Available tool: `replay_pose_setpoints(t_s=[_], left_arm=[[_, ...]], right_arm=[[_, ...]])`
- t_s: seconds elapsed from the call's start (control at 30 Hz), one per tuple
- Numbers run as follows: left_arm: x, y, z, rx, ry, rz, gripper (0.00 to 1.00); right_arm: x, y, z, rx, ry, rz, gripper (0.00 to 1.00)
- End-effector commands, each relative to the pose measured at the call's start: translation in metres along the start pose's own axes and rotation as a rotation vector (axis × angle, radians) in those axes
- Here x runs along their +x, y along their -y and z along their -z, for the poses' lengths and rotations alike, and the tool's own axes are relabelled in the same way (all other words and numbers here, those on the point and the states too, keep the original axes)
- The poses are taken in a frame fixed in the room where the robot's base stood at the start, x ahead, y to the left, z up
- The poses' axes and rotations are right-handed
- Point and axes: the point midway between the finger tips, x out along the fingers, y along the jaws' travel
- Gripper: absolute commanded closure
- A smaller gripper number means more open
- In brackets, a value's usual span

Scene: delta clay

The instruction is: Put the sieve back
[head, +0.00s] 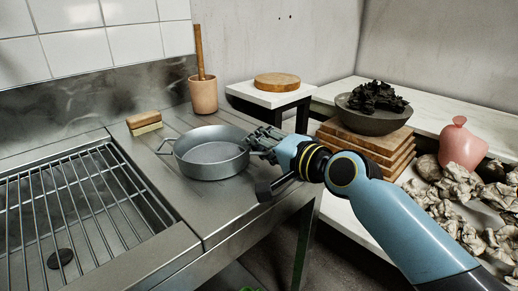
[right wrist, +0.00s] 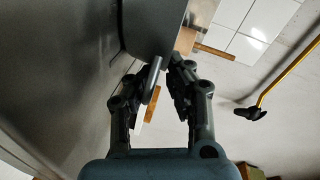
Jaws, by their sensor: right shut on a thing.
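The sieve (head: 212,152) is a round, grey metal pan shape with a loop handle on each side. It is on or just above the steel counter, about level; I cannot tell whether it touches. My right gripper (head: 262,143) is shut on its right-hand handle. In the right wrist view the sieve's dark side (right wrist: 150,25) is at the top, and its handle runs between the fingers of the right gripper (right wrist: 163,75). My left gripper is not in view.
A wooden-backed brush or block (head: 144,122) and a mortar with pestle (head: 203,95) stand behind the sieve. A grill grate (head: 75,205) lies left. A small table with a round board (head: 277,82), stacked boards (head: 368,145), a dark bowl (head: 375,122) and a pink vase (head: 462,145) are right.

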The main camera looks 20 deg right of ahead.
Motion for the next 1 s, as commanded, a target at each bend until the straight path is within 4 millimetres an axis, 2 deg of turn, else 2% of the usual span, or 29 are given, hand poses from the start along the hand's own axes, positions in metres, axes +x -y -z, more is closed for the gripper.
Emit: replay_pose_setpoints(t_s=[0.07,0.1,0.3,0.57,0.67,0.77,1.0], left_arm=[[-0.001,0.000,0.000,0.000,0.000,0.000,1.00],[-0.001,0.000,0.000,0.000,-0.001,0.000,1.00],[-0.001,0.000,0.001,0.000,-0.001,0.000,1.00],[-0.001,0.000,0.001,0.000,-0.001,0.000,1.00],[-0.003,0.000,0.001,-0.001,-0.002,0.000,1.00],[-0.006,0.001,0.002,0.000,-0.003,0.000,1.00],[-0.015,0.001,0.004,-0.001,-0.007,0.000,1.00]], right_arm=[[-0.001,-0.001,-0.001,-0.003,0.003,-0.005,1.00],[-0.001,-0.002,-0.001,-0.004,0.004,-0.008,0.84],[-0.001,-0.001,-0.001,-0.003,0.003,-0.006,0.59],[-0.002,-0.001,0.000,-0.003,0.003,-0.006,0.59],[-0.009,-0.001,0.000,-0.003,0.003,-0.007,0.59],[-0.025,-0.001,0.000,-0.006,0.004,-0.008,0.59],[-0.080,0.000,0.000,-0.006,0.005,-0.008,0.59]])
